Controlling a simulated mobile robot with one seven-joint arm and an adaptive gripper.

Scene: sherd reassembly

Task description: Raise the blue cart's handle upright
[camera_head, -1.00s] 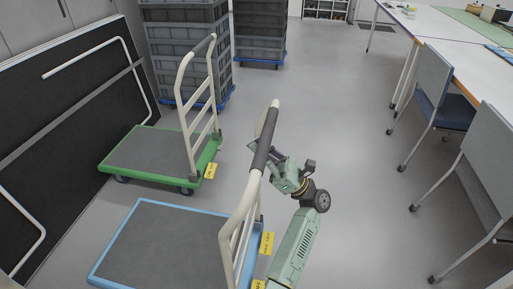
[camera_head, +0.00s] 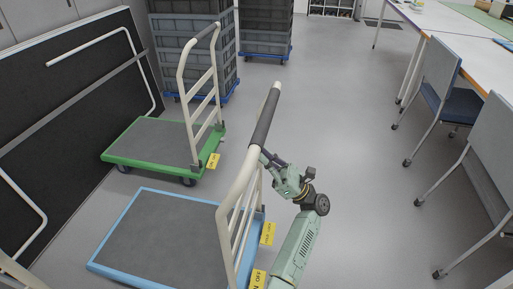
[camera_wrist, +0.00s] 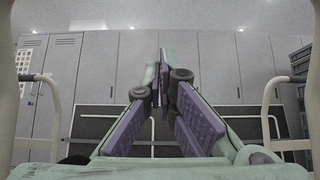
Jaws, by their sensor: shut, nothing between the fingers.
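The blue cart (camera_head: 131,261) stands at the bottom of the head view, with a grey deck and a blue rim. Its cream handle (camera_head: 233,207) has a dark grip (camera_head: 265,122) and rises from the cart's right end, looking upright or nearly so. My gripper (camera_head: 265,158) is beside the handle, just below the dark grip, with its fingertips partly hidden behind the tube. Whether it touches the handle cannot be told. In the wrist view, the purple-padded fingers (camera_wrist: 163,75) converge, shut and empty. Cream tubes show at both sides there.
A green-rimmed cart (camera_head: 120,160) with an upright handle stands behind the blue cart. Stacked grey crates (camera_head: 190,60) stand farther back. Dark panels (camera_head: 70,100) lean at left. Chairs (camera_head: 438,85) and a table (camera_head: 480,65) are at right. The floor between is clear.

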